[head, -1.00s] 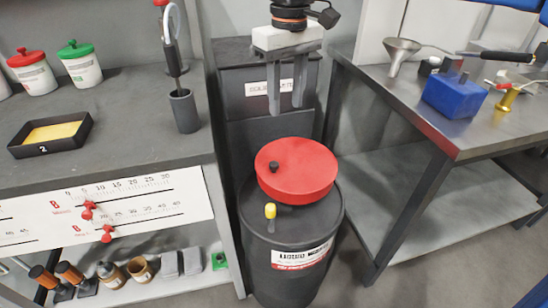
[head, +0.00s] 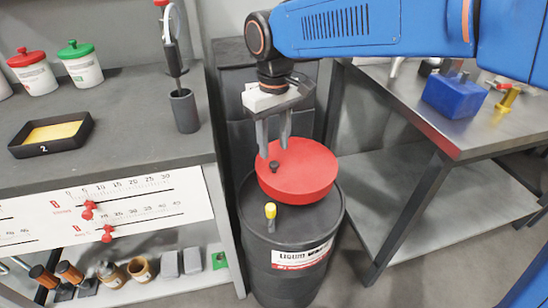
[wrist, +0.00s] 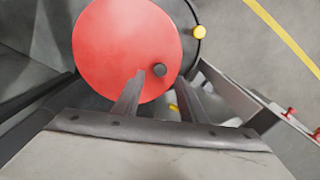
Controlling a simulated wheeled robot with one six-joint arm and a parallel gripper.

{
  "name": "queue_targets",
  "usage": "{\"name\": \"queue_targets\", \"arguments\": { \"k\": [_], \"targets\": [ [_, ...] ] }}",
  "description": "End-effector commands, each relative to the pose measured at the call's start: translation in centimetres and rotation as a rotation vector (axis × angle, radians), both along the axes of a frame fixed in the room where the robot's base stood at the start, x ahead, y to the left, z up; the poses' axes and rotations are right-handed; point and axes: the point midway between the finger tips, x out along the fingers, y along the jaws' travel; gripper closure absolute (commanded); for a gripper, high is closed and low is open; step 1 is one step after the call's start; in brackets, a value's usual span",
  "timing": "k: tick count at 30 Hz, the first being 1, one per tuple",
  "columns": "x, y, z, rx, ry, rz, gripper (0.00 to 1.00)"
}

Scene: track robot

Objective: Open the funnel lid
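The funnel lid (head: 305,178) is a red round disc, shut flat on top of the black liquid waste drum (head: 265,250). A small black knob (head: 274,167) stands near its left edge. My gripper (head: 274,152) is open and empty, with its fingers pointing down just above the knob. I cannot tell the exact height gap. A yellow-topped peg (head: 270,211) stands on the drum in front of the lid.
A dark bin (head: 232,85) stands behind the drum. A grey bench (head: 110,130) with jars and a tray is on the left. A metal table (head: 400,95) with a blue block (head: 450,96) is on the right. My blue arm reaches in from the upper right.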

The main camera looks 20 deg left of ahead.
Motion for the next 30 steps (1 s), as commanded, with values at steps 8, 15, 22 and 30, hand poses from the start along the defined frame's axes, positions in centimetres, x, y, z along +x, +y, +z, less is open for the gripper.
{"name": "queue_targets", "arguments": {
  "k": [8, 15, 22, 30],
  "targets": [
    [0.0, 0.0, -4.0, -0.001, 0.001, 0.000, 0.62],
    [0.0, 0.0, -5.2, 0.001, -0.001, 0.000, 0.62],
    [0.0, 0.0, -5.2, 0.001, -0.001, 0.000, 0.62],
    [0.0, 0.0, -5.2, 0.001, -0.001, 0.000, 1.00]
  ]
}}
